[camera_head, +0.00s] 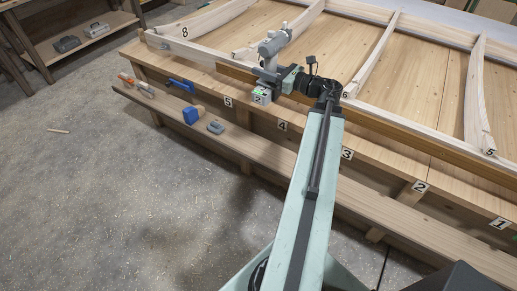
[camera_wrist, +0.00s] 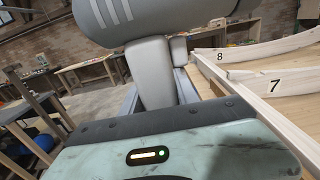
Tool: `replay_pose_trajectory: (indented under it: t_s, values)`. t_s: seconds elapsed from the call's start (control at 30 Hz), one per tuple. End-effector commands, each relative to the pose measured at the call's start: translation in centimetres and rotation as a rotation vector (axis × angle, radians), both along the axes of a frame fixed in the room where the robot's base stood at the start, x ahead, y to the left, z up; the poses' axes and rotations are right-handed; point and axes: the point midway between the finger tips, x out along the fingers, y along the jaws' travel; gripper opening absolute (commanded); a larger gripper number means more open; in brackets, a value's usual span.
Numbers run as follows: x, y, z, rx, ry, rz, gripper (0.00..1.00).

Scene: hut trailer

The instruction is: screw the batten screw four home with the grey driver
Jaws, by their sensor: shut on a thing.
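The grey driver (camera_head: 273,43) is held upright over the front edge of the wooden bench, and its body and handle fill the top of the wrist view (camera_wrist: 150,75). My gripper (camera_head: 271,76) is shut on the driver's handle. The driver's base (camera_head: 262,95) hangs below the gripper. Batten screw four is too small to make out, and the driver's tip is not clear.
Pale curved ribs (camera_head: 375,55) with number labels stand on the bench top (camera_head: 430,75). The lower shelf (camera_head: 215,143) holds a blue tool (camera_head: 193,115), a grey item (camera_head: 215,128), an orange-handled tool (camera_head: 127,79) and a blue clamp (camera_head: 181,85). The floor at left is mostly clear.

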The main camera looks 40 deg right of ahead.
Motion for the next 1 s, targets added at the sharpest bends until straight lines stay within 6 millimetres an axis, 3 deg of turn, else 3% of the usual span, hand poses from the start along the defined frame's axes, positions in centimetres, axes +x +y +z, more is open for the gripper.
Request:
replay_pose_trajectory:
  t_s: [0.03, 0.7, 0.9, 1.0]
  values:
    - [0.1, 0.1, -3.4, 0.001, -0.003, 0.0, 0.0]
    - [1.1, 0.6, -25.2, -0.001, -0.003, -0.007, 0.0]
    - [1.4, 0.8, -31.0, -0.001, -0.003, -0.008, 0.0]
    - [1.4, 0.8, -32.4, -0.001, -0.003, -0.009, 0.0]
